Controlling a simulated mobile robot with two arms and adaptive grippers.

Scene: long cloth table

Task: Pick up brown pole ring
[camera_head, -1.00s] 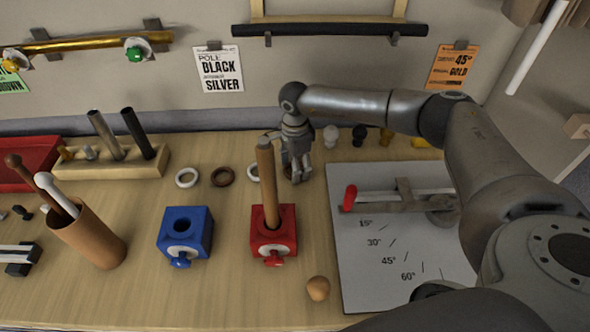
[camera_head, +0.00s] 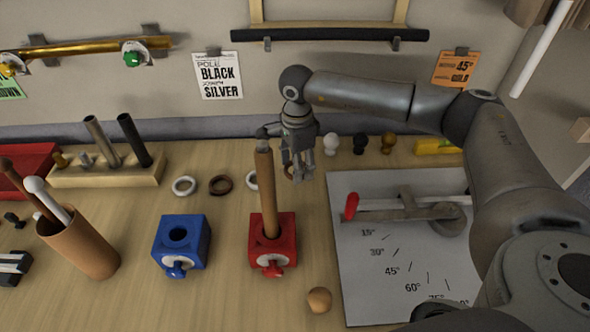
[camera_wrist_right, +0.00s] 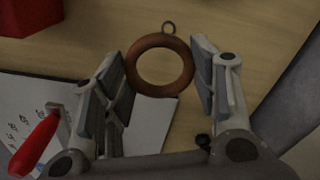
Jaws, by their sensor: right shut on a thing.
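A brown ring (camera_wrist_right: 131,72) with a small metal eyelet sits between the two fingers of my right gripper (camera_wrist_right: 162,75) in the right wrist view, with a finger against each outer side. It appears held above the table. In the head view my right gripper (camera_head: 300,174) points down behind the brown pole in the red block, and the held ring is mostly hidden by the fingers. Another brown ring (camera_head: 220,176) lies flat on the table between two white rings. My left gripper is not in view.
The upright brown pole (camera_head: 265,195) in the red block (camera_head: 284,236) stands close in front of my right gripper. A blue block (camera_head: 196,245) is to the left. The angle board (camera_head: 370,285) with a red lever (camera_head: 351,206) is on the right. Finials (camera_head: 359,145) stand behind.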

